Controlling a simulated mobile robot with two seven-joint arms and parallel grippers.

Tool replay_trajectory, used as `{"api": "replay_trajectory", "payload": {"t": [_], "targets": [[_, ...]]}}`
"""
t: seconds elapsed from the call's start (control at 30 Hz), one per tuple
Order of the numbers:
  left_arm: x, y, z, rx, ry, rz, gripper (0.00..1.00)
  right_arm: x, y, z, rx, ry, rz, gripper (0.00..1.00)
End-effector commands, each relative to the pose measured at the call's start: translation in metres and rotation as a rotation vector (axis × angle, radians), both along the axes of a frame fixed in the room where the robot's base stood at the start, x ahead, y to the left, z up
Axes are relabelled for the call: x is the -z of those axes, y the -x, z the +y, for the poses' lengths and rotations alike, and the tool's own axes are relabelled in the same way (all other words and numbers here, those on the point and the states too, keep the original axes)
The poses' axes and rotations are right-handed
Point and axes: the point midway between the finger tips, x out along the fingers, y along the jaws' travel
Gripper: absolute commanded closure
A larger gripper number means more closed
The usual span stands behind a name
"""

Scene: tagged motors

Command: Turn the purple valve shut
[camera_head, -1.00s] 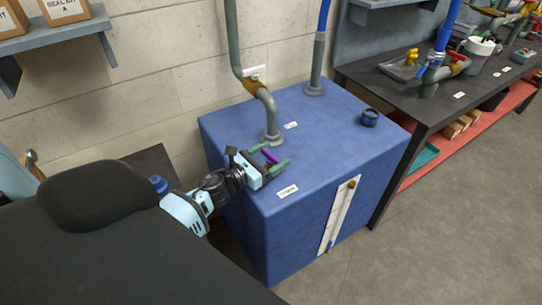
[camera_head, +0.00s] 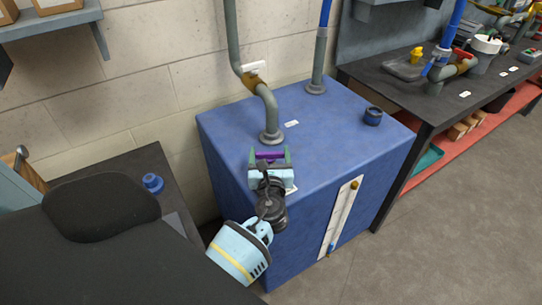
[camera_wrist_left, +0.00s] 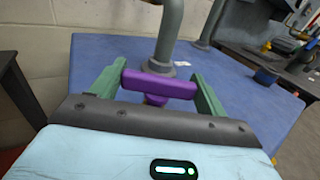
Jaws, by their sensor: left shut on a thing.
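The purple valve (camera_head: 270,156) has a bar-shaped handle on top of the blue tank (camera_head: 225,135), near its front left part. In the left wrist view the purple handle (camera_wrist_left: 160,86) lies crosswise between the green fingers, with a brownish stem under it. My left gripper (camera_head: 269,153) is shut on the handle, one finger at each end of the bar. It comes from the front edge of the tank and hides part of the top and a white label. My right gripper is not in view.
A grey pipe (camera_head: 268,105) rises from the tank just behind the valve. A dark blue cap (camera_head: 373,116) sits at the tank's right. A dark bench (camera_head: 390,80) with pipework stands to the right. A blue knob (camera_head: 152,183) is on the dark surface at left.

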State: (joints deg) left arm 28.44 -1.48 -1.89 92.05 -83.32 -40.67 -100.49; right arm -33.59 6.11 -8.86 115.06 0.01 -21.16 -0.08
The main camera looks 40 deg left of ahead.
Motion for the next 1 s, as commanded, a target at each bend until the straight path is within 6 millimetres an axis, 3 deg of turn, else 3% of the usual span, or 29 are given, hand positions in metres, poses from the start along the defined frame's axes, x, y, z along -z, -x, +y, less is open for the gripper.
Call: {"api": "replay_trajectory", "payload": {"t": [0.5, 1.0], "targets": [[0.001, -0.001, 0.0, -0.404, 0.0, 0.0, 0.48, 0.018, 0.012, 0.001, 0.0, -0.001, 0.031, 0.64], [0.0, 0.0, 0.0, -0.525, -0.001, 0.0, 0.48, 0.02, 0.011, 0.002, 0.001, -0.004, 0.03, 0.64]]}}
